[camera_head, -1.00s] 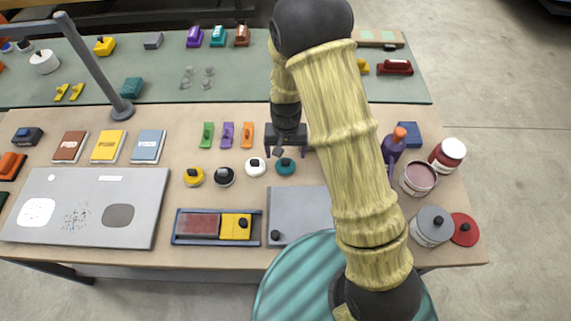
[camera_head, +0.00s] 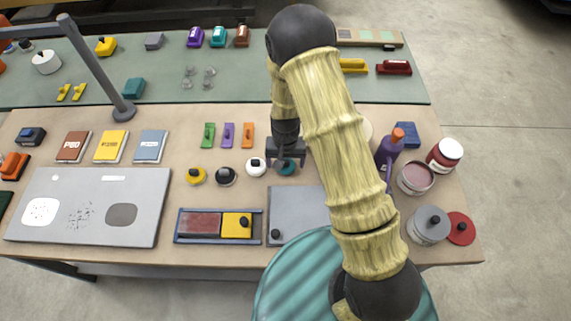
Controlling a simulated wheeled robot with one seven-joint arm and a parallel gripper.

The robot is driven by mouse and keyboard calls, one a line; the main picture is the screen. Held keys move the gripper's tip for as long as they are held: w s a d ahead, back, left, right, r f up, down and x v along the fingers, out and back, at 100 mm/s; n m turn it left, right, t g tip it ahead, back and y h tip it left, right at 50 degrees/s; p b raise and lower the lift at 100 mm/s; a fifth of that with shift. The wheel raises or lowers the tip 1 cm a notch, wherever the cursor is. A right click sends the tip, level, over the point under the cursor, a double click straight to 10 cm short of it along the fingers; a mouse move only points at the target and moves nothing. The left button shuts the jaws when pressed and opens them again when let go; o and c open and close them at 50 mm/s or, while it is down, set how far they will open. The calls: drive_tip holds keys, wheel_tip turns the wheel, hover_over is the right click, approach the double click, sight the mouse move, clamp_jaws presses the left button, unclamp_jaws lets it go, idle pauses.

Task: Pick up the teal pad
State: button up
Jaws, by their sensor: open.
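The teal pad (camera_head: 287,171) is a small round disc with a dark knob, at the right end of a row of round pads on the tan bench. My gripper (camera_head: 286,162) is open right above it, its fingers to the left and right of the pad. The gripper hides the pad's knob and far part. I cannot tell whether the fingers touch the pad or the bench.
The white pad (camera_head: 256,167) is close on the left, with black (camera_head: 225,176) and yellow (camera_head: 195,176) pads beyond. A grey plate (camera_head: 297,212) lies in front. A purple bottle (camera_head: 389,151) and several cans stand to the right.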

sight(285, 160)
idle(0.4)
drive_tip(key=c, duration=1.1)
drive_tip(key=shift+c, duration=0.2)
drive_tip(key=shift+r, duration=0.15)
wheel_tip(285, 160, up, 10)
drive_tip(key=shift+f+b, duration=0.1)
drive_tip(key=shift+b, duration=0.85)
drive_tip(key=o, duration=0.5)
drive_tip(key=c, duration=0.3)
